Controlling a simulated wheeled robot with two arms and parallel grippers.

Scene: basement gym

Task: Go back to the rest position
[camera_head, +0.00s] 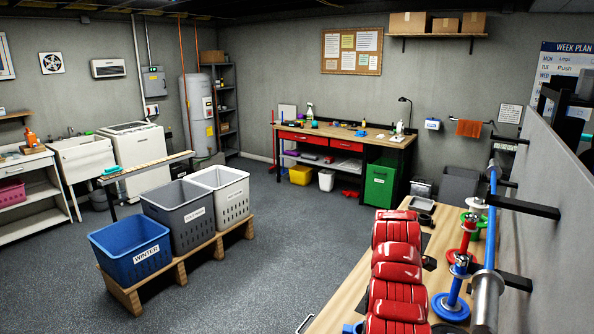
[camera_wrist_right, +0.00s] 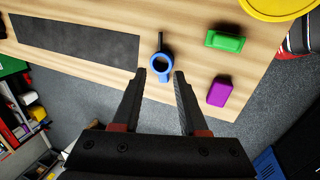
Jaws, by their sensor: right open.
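My right gripper (camera_wrist_right: 160,73) shows in the right wrist view. Its two dark fingers are apart and nothing is held. A blue ring with a black handle (camera_wrist_right: 153,66) lies on a wooden worktop (camera_wrist_right: 185,50) and appears in the picture between and just past the fingertips. I cannot tell how high the fingers are above the top. Neither gripper can be made out in the head view, and my left gripper is not in view.
A green block (camera_wrist_right: 225,41), a purple block (camera_wrist_right: 220,92), a dark mat (camera_wrist_right: 85,38) and a yellow disc (camera_wrist_right: 272,4) lie around the gripper. A grey partition (camera_head: 555,180) and a barbell (camera_head: 490,245) stand at right. Open floor (camera_head: 290,220) is left of the bench.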

